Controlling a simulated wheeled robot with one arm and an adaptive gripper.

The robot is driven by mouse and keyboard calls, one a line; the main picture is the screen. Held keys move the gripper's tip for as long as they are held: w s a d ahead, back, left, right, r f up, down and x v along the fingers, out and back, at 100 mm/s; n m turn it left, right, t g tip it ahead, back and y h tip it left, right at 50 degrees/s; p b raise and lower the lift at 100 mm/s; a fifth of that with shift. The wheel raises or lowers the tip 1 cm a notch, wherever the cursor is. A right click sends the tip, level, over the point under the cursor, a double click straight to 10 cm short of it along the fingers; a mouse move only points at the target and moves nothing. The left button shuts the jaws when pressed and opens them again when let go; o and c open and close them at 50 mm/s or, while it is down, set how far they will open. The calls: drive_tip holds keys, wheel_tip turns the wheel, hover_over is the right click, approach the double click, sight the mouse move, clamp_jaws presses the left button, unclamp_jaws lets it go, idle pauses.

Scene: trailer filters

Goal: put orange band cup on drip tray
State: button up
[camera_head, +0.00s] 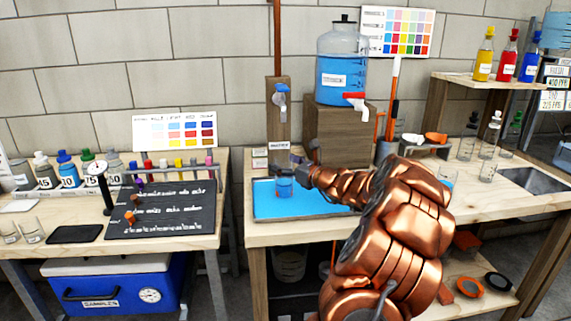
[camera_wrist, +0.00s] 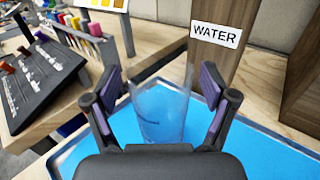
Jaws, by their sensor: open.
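A clear cup (camera_head: 284,188) stands upright on the blue drip tray (camera_head: 275,211), near its back edge. In the wrist view the clear cup (camera_wrist: 160,118) is between my gripper's open fingers, with visible space on both sides. I cannot make out an orange band on it; its lower part is partly hidden by the gripper body. My gripper (camera_head: 305,172) is over the tray in the head view. The drip tray also shows in the wrist view (camera_wrist: 270,153), under and around the cup.
A wooden post labelled WATER (camera_wrist: 226,55) stands behind the tray, with a tap (camera_head: 281,92) above. A blue water jug (camera_head: 342,75) sits on a wooden block to the right. A dark board (camera_head: 165,215) with small items lies on the left table.

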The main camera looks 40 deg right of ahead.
drive_tip(key=shift+s+r, duration=0.15)
drive_tip(key=shift+s, duration=0.05)
drive_tip(key=s, duration=1.1)
drive_tip(key=shift+s+d, duration=0.2)
drive_tip(key=shift+s, duration=0.1)
